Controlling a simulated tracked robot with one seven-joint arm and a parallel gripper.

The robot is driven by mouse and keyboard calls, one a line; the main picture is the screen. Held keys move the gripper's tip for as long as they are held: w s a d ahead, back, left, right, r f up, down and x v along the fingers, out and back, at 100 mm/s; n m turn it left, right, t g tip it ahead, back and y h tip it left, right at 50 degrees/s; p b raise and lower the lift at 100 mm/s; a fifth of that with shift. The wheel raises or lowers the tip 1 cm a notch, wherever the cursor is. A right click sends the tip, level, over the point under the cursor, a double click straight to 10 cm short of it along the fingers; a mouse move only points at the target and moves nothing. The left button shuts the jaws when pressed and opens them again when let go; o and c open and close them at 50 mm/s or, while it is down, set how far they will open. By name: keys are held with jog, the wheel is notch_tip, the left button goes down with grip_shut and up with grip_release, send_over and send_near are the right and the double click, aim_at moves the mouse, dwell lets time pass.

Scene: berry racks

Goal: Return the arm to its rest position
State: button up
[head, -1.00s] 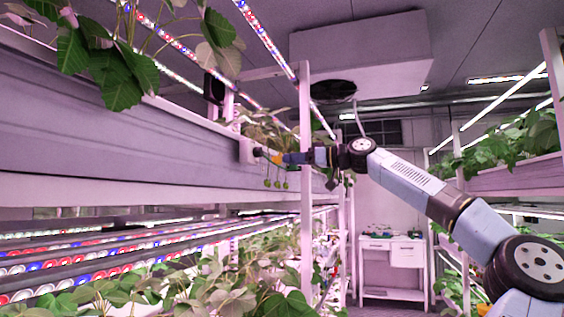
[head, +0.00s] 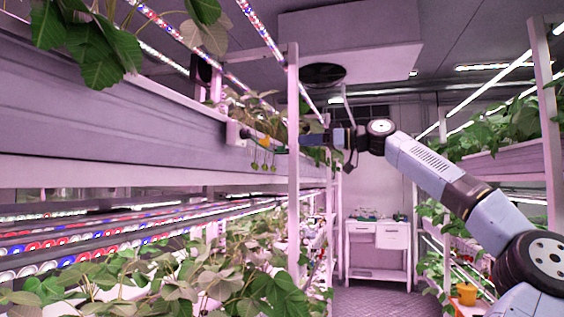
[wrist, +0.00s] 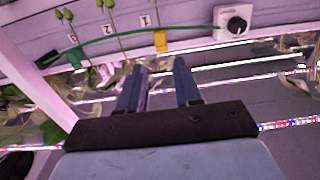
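My arm (head: 425,165) reaches from the lower right of the head view up and left to the rack. My gripper (wrist: 160,66) shows in the wrist view with its two blue fingers apart and nothing visible between them. In the head view the gripper end lies near the white upright post, and its fingertips are hard to make out there. In the wrist view the fingers point toward the rack's grey gutter, just below a green hose (wrist: 120,37) with numbered tags.
A white box with a black knob (wrist: 236,24) is on the gutter, beside a yellow tag (wrist: 160,41). Green berries (wrist: 68,14) hang near the hose. The white post (head: 293,150) stands close to the arm.

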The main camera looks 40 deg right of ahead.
jog(key=s+a+f+g+h, duration=0.1)
jog(key=s+a+f+h, duration=0.1)
jog(key=s+a, duration=0.95)
jog(key=s+a+f+m+g+h, duration=0.1)
jog(key=s+a+f, duration=0.1)
jog(key=a+f, duration=0.3)
jog(key=s+a+f+m+g+h, duration=0.1)
jog(key=s+a+f+h, duration=0.15)
jog(key=a, duration=0.45)
jog(key=s+a+f+m+g+h, duration=0.1)
jog(key=a+f+m+g, duration=0.1)
jog(key=f, duration=0.8)
jog(key=s+a+f+m+g+h, duration=0.1)
jog(key=a+f, duration=0.3)
jog(key=f, duration=0.6)
jog(key=s+a+f+m+g+h, duration=0.2)
jog(key=a+f+h, duration=0.1)
jog(key=f, duration=0.7)
jog(key=shift+m+g, duration=0.3)
jog(key=shift+o, duration=0.2)
jog(key=shift+f+h, duration=0.1)
jog(key=shift+h, duration=0.15)
